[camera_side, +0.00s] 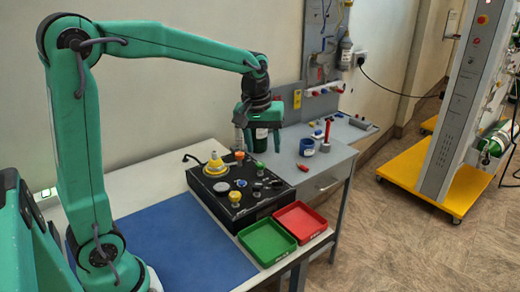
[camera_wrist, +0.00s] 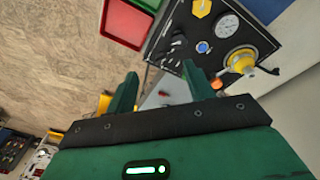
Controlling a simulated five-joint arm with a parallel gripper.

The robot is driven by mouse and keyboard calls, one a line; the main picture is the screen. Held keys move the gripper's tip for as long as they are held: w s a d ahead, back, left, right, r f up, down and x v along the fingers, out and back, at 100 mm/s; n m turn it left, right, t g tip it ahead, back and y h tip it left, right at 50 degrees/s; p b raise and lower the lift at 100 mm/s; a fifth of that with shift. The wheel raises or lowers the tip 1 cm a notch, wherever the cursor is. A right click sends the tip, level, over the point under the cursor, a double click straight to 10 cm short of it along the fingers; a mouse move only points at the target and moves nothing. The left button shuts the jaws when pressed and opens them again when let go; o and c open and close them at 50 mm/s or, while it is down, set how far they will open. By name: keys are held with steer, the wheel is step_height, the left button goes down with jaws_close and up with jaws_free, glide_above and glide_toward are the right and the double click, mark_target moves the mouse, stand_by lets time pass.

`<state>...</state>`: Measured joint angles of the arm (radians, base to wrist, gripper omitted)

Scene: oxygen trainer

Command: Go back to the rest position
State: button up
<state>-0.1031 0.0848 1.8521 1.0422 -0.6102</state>
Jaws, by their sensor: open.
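My gripper (camera_side: 258,148) hangs from the raised arm above the back right part of the black trainer box (camera_side: 238,208), pointing down. In the wrist view its two green fingers (camera_wrist: 160,85) stand apart with nothing held between them. The box carries a yellow conical fitting (camera_side: 215,164), a gauge (camera_side: 221,187), a blue-marked dial and several knobs. In the wrist view the box panel (camera_wrist: 215,55) lies beyond the fingers, with the yellow fitting (camera_wrist: 241,61) at right. In the side view a dark cylinder shows by the fingers; I cannot tell its exact place.
A green tray (camera_side: 267,242) and a red tray (camera_side: 300,222) sit in front of the box. A blue mat (camera_side: 180,245) covers the left bench. A grey side table (camera_side: 325,165) holds a blue cup (camera_side: 307,147) and a red-handled tool. A yellow-based cabinet (camera_side: 430,185) stands apart at right.

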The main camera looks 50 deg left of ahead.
steer(key=s+d+m+t, duration=0.2)
steer(key=s+m, duration=0.2)
steer(key=s, duration=0.5)
steer(key=s+d+r+m+t, duration=0.1)
steer(key=s+m, duration=0.3)
steer(key=s, duration=0.6)
steer(key=shift+d+r+t, duration=0.3)
steer(key=shift+d+t, duration=0.1)
steer(key=shift+d, duration=0.25)
steer(key=shift+r, duration=0.1)
steer(key=shift+c, duration=0.4)
